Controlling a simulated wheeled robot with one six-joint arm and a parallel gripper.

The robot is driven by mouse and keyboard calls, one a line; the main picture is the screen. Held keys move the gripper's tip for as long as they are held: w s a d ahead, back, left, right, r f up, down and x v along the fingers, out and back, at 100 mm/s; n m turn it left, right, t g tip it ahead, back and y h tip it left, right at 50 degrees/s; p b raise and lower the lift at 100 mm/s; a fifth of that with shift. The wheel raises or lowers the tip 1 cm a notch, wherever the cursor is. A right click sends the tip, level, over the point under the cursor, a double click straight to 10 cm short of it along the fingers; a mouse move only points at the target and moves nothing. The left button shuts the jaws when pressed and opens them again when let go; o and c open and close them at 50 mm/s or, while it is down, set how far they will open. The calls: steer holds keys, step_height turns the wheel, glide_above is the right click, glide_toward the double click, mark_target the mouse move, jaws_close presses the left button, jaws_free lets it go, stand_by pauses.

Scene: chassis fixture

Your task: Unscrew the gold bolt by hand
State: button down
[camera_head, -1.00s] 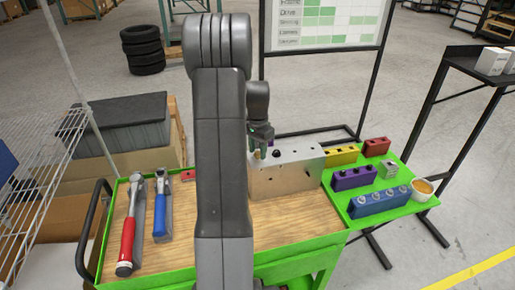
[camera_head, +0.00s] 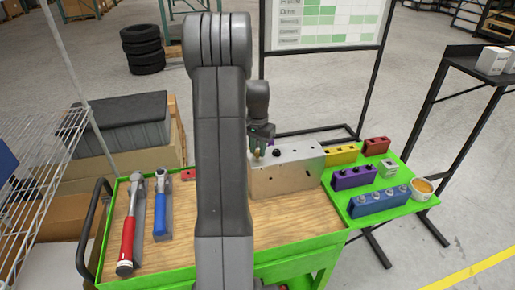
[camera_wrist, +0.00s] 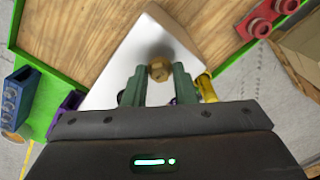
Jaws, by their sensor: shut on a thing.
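A silver-grey metal block (camera_head: 290,175) stands on the wooden top of the green cart, and it fills the middle of the wrist view (camera_wrist: 150,50). The gold bolt (camera_wrist: 159,70) is at the block's upper face, its hex head between my green fingertips. My gripper (camera_wrist: 159,78) is shut on the bolt head. In the head view my gripper (camera_head: 261,138) is over the block's left end, and the gold bolt (camera_head: 257,154) shows small just beneath it. A dark hole or bolt (camera_head: 276,153) is beside it. The bolt's shank is hidden.
A red-handled tool (camera_head: 127,235) and a blue-handled tool (camera_head: 160,215) lie at left. On the right tray are yellow (camera_head: 341,155), red (camera_head: 376,146), purple (camera_head: 354,177) and blue (camera_head: 379,201) blocks and a small bowl (camera_head: 422,190). The wood in front of the block is clear.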

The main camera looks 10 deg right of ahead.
steer(key=shift+r+p, duration=2)
steer(key=shift+r, duration=1.05)
steer(key=shift+a+f, duration=0.1)
